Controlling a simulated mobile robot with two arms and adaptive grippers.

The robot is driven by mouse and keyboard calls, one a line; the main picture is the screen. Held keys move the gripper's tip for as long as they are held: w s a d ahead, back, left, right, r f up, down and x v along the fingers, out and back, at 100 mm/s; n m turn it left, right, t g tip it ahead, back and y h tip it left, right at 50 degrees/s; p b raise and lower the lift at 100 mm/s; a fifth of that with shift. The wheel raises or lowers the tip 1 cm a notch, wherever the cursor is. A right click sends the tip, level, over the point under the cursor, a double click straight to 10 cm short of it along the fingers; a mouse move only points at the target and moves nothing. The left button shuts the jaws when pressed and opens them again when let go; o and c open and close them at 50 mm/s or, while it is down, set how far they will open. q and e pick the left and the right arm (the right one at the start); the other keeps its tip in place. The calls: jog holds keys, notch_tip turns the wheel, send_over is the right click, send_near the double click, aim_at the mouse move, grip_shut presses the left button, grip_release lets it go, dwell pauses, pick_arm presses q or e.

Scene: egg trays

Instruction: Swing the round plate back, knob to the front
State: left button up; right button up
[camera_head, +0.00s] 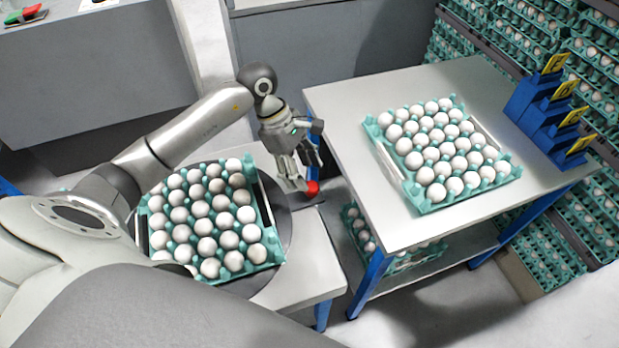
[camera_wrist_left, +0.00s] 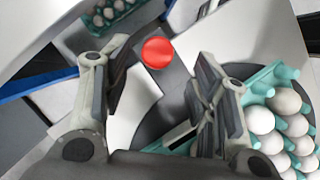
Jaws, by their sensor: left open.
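The round grey plate (camera_head: 285,240) lies on a white table at the lower left and carries a teal egg tray (camera_head: 268,253) full of white eggs. The plate's red knob (camera_head: 312,187) is at its right side in the head view. My left gripper (camera_head: 302,180) is at the knob, pointing down. In the left wrist view the knob (camera_wrist_left: 158,53) shows between the open fingers, which appear apart from it. The egg tray (camera_wrist_left: 262,88) is beside the right finger there. The tray and my arm hide much of the plate. My right gripper is not in view.
A second white table (camera_head: 350,165) stands close on the right, with another full egg tray (camera_head: 440,208) and a blue holder with yellow cards (camera_head: 548,115). More trays sit on its lower shelf (camera_head: 430,270). Stacked egg trays (camera_head: 500,45) line the back right.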

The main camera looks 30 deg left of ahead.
aim_at(311, 186)
pick_arm(q)
jog(key=x, duration=0.4)
jog(key=shift+w+a, duration=0.1)
jog(key=shift+f, duration=0.25)
jog(key=shift+d+f, duration=0.15)
jog(key=shift+d, duration=0.05)
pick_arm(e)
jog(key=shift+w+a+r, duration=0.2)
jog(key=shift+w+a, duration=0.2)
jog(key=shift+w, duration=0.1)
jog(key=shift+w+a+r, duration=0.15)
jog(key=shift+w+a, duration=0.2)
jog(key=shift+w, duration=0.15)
pick_arm(q)
jog(key=c, duration=0.5)
grip_shut()
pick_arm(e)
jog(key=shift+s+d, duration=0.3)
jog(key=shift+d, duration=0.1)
